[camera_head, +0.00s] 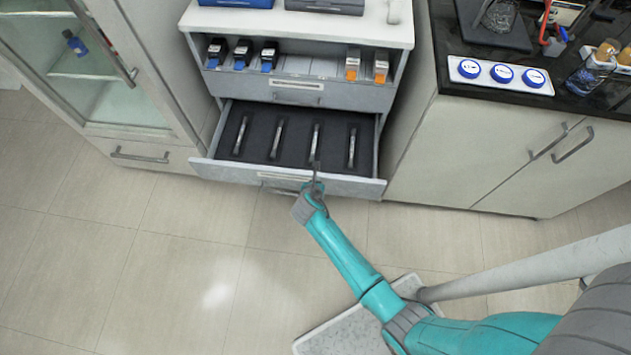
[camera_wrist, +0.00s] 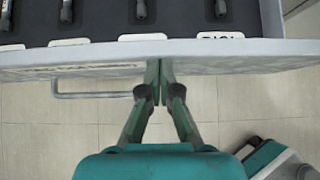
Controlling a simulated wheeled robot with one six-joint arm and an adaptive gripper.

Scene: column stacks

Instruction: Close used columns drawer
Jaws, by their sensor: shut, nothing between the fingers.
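The open lower drawer (camera_head: 218,172) is pulled out from the white cabinet in the head view. Its dark foam lining holds several slim metal columns (camera_head: 315,141) lying apart in slots. A bar handle (camera_head: 277,177) is on its front panel; the handle also shows in the wrist view (camera_wrist: 95,96), left of my gripper. My gripper (camera_head: 316,170) is at the drawer front, right of the handle. In the wrist view my gripper (camera_wrist: 158,82) is shut and empty, its fingertips at the drawer front panel (camera_wrist: 230,60). I cannot tell whether they touch it.
Above, another drawer (camera_head: 300,92) holds black-and-blue and orange items at its two ends. A glass-door cabinet (camera_head: 105,70) stands left, and a base cabinet with a black counter (camera_head: 480,95) stands right. The tiled floor (camera_head: 150,260) in front is clear to the left.

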